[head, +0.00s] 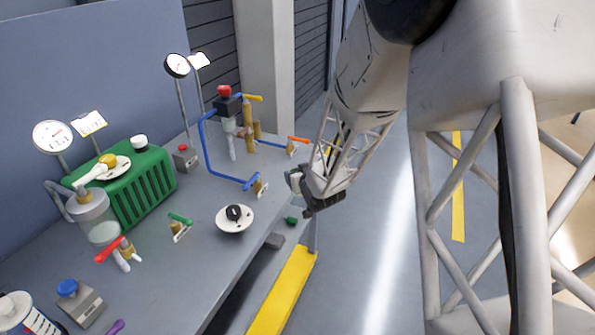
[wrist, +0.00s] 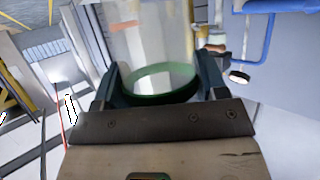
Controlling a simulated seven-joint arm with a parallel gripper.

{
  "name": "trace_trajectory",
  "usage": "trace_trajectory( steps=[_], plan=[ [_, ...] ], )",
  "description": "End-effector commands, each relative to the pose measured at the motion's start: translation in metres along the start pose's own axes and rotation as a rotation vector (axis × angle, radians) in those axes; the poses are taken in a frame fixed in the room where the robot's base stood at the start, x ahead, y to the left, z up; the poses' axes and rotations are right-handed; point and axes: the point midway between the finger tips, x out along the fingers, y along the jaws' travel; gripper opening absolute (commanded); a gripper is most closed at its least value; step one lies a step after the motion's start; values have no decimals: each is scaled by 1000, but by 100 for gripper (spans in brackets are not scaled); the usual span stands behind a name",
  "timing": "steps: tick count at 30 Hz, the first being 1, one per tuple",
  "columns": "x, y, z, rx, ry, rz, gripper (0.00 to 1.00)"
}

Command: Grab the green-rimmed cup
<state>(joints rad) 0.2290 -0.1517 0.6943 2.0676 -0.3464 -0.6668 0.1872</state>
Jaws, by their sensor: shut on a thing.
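The green-rimmed cup (wrist: 160,76) is a clear cylinder held between the two dark fingers of my gripper (wrist: 161,84) in the wrist view. Its green rim faces the camera and its clear wall reaches away beyond the fingers. In the head view my gripper (head: 306,192) is off the right edge of the bench, over the aisle. Only a small pale and green bit of the cup (head: 294,178) shows at its left side there; the rest is hidden or too small to make out.
The grey bench (head: 190,268) holds a green ribbed unit (head: 140,192), a white disc with a black knob (head: 234,219), blue piping (head: 212,165) and several valves. A small green thing (head: 291,220) shows by the bench edge. The aisle floor (head: 385,240) is open.

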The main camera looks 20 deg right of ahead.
Motion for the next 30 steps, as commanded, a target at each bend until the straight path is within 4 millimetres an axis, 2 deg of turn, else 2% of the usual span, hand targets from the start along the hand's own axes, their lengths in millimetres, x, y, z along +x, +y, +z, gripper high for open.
trace_trajectory(
  steps=[6,24,30],
  plan=[
    [-6,-1,2,0,0,0,43],
    [-6,-1,2,0,0,0,43],
    [0,-4,-6,-3,1,3,43]
  ],
)
